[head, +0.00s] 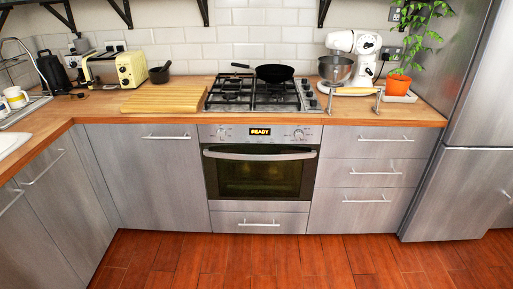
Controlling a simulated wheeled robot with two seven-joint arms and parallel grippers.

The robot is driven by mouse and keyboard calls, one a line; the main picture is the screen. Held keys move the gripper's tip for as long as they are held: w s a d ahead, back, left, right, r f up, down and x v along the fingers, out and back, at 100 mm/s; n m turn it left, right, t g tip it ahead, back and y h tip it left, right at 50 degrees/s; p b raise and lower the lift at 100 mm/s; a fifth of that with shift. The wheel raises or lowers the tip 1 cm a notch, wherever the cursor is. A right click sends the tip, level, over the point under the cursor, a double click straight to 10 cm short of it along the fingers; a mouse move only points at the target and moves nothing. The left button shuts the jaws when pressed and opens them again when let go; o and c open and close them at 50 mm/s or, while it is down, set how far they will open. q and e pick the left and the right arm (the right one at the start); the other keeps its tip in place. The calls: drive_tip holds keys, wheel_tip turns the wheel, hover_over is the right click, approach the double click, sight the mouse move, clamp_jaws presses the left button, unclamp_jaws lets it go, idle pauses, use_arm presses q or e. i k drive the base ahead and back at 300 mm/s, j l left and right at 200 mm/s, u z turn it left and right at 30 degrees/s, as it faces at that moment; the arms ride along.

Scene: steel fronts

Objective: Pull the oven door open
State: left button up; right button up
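The oven (259,164) is built into the steel-fronted cabinets in the middle of the head view. Its door (258,179) looks closed, with a dark glass window. A curved light-metal handle (259,155) runs across the top of the door. Above it, the control panel (229,133) has a knob on each side and a lit display (260,132) reading "READY". Neither of my grippers shows in this view, and nothing touches the handle.
A drawer (281,222) lies under the oven, with cabinets (150,180) left and drawers (370,172) right. A black pan (274,72) sits on the hob. The fridge (465,190) stands far right. The red-brown floor (260,262) in front is clear.

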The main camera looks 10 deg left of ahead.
sight(239, 177)
drive_tip(key=i+l+u, duration=0.2)
drive_tip(key=i, duration=0.25)
drive_tip(key=i+u, duration=0.15)
drive_tip(key=i, duration=0.25)
